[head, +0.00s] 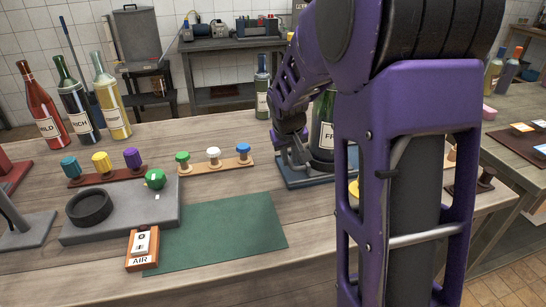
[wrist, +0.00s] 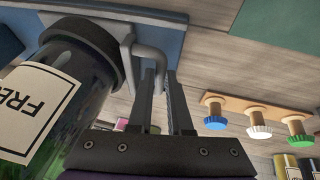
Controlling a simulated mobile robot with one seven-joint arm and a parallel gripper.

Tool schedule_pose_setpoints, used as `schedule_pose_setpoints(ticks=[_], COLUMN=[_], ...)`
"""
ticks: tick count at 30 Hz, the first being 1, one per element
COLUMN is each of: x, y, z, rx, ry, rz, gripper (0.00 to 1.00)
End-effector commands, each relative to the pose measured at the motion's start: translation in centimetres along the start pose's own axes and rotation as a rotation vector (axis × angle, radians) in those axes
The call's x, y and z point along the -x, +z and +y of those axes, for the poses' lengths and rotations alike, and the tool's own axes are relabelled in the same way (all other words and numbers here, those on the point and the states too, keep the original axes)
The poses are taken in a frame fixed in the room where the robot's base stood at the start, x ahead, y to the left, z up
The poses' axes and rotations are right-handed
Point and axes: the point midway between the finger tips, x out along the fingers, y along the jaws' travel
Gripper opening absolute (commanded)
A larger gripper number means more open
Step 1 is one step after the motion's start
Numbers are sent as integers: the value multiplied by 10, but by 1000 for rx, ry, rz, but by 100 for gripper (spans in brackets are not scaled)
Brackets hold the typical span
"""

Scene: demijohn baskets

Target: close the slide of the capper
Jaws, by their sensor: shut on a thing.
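The capper stands on a blue base (head: 292,182) at the right of the bench, partly hidden by my arm. A dark bottle (head: 324,130) with a cream "FRE…" label stands in it; the label (wrist: 38,108) shows upside down in the wrist view. A dark ring (wrist: 92,38) sits around the bottle's foot. A bent grey handle (wrist: 150,60), seemingly the slide's, rises beside the ring. My gripper (wrist: 160,80) is shut on this handle, its fingers close beside the bottle. I cannot tell how far the slide stands open.
A green mat (head: 222,232) lies left of the capper. Behind it is a rack (head: 215,166) with green, white and blue stoppers. A grey block (head: 125,217) with a black ring and an "AIR" switch (head: 142,248) stand further left. Several bottles stand at the back left.

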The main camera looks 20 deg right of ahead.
Motion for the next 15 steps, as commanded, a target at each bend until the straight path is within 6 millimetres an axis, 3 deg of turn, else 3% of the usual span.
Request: schedule_pose_setpoints(ticks=[6, 15], x=[-5, -12], y=[2, 4], z=[39, 72], rx=[-5, -3], ry=[2, 1], rz=[-4, -3], gripper=[0, 0])
